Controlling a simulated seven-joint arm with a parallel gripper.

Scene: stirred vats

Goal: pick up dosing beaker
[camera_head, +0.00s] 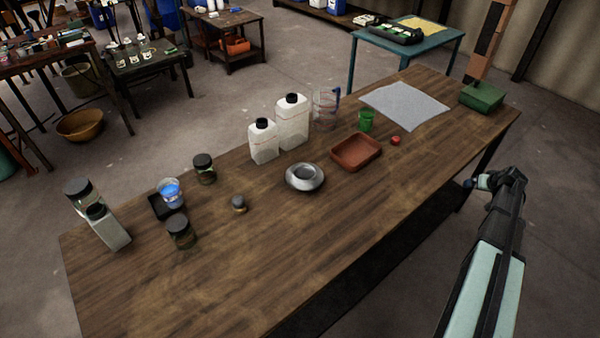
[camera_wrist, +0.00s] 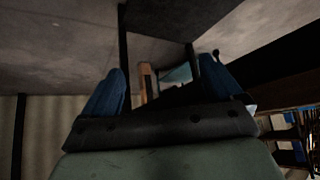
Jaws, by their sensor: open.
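No label shows which vessel is the dosing beaker. A small green cup (camera_head: 366,121) stands upright on the wooden table. A clear jug with a blue handle (camera_head: 325,108) stands behind it to the left. A clear vessel of blue liquid (camera_head: 169,192) stands at the left on a black base (camera_head: 165,206). My gripper (camera_head: 474,183) is off the table's right edge, apart from all of these. The wrist view shows its two blue fingers (camera_wrist: 164,88) spread, with nothing between them.
The wooden table (camera_head: 330,230) also holds two white bottles (camera_head: 292,122), a red-brown tray (camera_head: 356,152), a small red ball (camera_head: 395,141), a silver round dish (camera_head: 305,177), a grey mat (camera_head: 405,106), a green block (camera_head: 482,97) and several dark-lidded jars (camera_head: 204,168). The table's front is clear.

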